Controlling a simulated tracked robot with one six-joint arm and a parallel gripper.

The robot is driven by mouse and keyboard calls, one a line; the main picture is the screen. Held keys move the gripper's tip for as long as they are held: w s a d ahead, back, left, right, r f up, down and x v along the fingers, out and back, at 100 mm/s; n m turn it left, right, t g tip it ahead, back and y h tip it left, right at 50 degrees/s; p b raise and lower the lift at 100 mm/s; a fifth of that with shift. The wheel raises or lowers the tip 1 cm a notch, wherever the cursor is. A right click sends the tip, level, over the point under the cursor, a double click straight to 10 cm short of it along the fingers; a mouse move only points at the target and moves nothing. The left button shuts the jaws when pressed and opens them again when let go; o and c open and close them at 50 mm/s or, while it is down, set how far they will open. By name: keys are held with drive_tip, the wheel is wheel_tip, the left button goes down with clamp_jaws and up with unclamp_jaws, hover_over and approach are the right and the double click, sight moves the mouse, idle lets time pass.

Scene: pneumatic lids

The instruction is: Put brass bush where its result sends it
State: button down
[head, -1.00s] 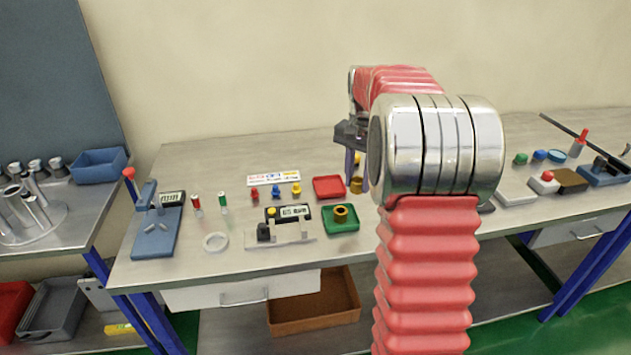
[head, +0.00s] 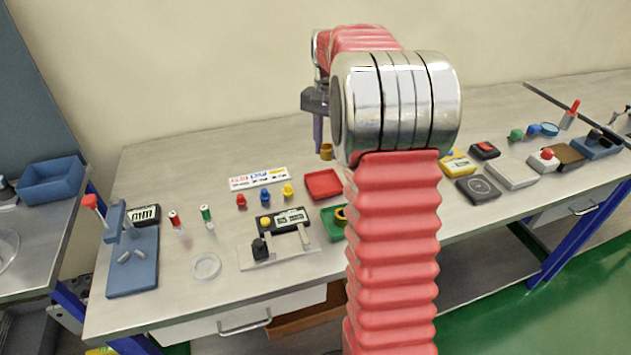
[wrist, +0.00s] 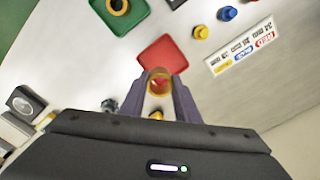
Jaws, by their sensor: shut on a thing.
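My gripper (wrist: 160,98) is shut on a brass bush (wrist: 159,78), a hollow ring held between the fingertips in the wrist view. In the head view this bush (head: 326,152) hangs below my gripper, above the bench. It appears just behind the red tray (head: 323,185); the wrist view shows the red tray (wrist: 163,52) directly beyond it. The green tray (head: 331,224) stands in front of the red one, partly hidden by my arm. It holds another brass-coloured ring (wrist: 118,5). A printed card with red, blue and yellow words (head: 258,179) lies behind the coloured pegs.
A gauge with a display (head: 283,219) stands left of the green tray. Red, blue and yellow pegs (head: 265,197) stand behind it. A blue press (head: 133,258) is at the left. A yellow box (head: 457,163) and dark pads are at the right.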

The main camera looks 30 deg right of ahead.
drive_tip(key=shift+w+a, duration=0.2)
drive_tip(key=shift+a, duration=0.05)
drive_tip(key=shift+f, duration=0.1)
hover_over(324, 185)
drive_tip(key=shift+f, duration=3)
drive_tip(key=shift+f, duration=1.9)
drive_tip(key=c, duration=1.4)
unclamp_jaws()
drive_tip(key=shift+f, duration=0.1)
drive_tip(key=shift+o, duration=0.2)
